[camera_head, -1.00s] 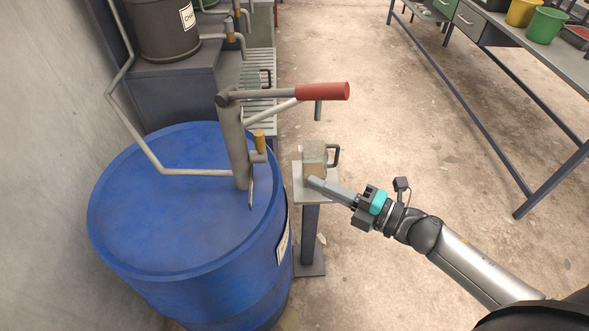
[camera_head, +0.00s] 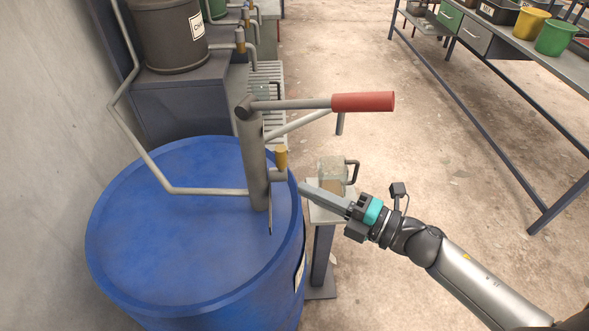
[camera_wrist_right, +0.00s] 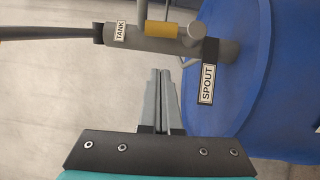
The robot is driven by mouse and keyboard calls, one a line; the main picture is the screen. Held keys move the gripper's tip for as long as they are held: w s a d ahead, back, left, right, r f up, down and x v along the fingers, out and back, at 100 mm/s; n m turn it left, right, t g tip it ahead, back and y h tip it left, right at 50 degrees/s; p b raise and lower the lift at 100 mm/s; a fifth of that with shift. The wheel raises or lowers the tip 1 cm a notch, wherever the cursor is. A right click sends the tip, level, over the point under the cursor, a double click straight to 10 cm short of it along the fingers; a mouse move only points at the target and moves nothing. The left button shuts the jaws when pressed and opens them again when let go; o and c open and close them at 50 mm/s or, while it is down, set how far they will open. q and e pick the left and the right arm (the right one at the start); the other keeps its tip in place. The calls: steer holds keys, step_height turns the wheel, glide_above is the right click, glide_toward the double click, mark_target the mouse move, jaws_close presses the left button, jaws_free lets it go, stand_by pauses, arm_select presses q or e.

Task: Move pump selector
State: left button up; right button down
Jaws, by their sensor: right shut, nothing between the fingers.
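The pump (camera_head: 254,150) stands on a blue drum (camera_head: 190,200) and has a long handle with a red grip (camera_head: 362,102). The selector, with a yellow sleeve (camera_head: 281,158), sits on the pump's right side. In the right wrist view the yellow sleeve (camera_wrist_right: 160,29) lies between a TANK label (camera_wrist_right: 119,31) and a SPOUT label (camera_wrist_right: 206,83), nearer TANK. My right gripper (camera_head: 304,187) is shut and empty, just right of and below the selector, apart from it. Its fingers (camera_wrist_right: 160,75) point up at the sleeve in the wrist view. My left gripper is not in view.
A glass jug (camera_head: 331,173) stands on a small stand (camera_head: 322,212) close behind my right gripper. A pipe (camera_head: 152,155) bends round the pump's left. A bench with buckets (camera_head: 555,37) is at far right. The floor between is clear.

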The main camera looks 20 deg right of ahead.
mark_target(283, 160)
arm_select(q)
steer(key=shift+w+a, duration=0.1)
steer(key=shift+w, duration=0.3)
arm_select(e)
steer(key=w+a, duration=0.1)
steer(key=w, duration=0.5)
steer(key=shift+a, duration=0.15)
steer(key=shift+r, duration=0.1)
steer(key=shift+w+r+m+p, duration=0.35)
steer(key=shift+w+m+p, duration=0.1)
steer(key=shift+p, duration=0.65)
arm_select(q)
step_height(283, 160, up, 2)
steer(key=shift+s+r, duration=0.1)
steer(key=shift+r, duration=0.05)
arm_select(e)
steer(key=shift+w+d, duration=0.1)
steer(key=shift+d, duration=0.1)
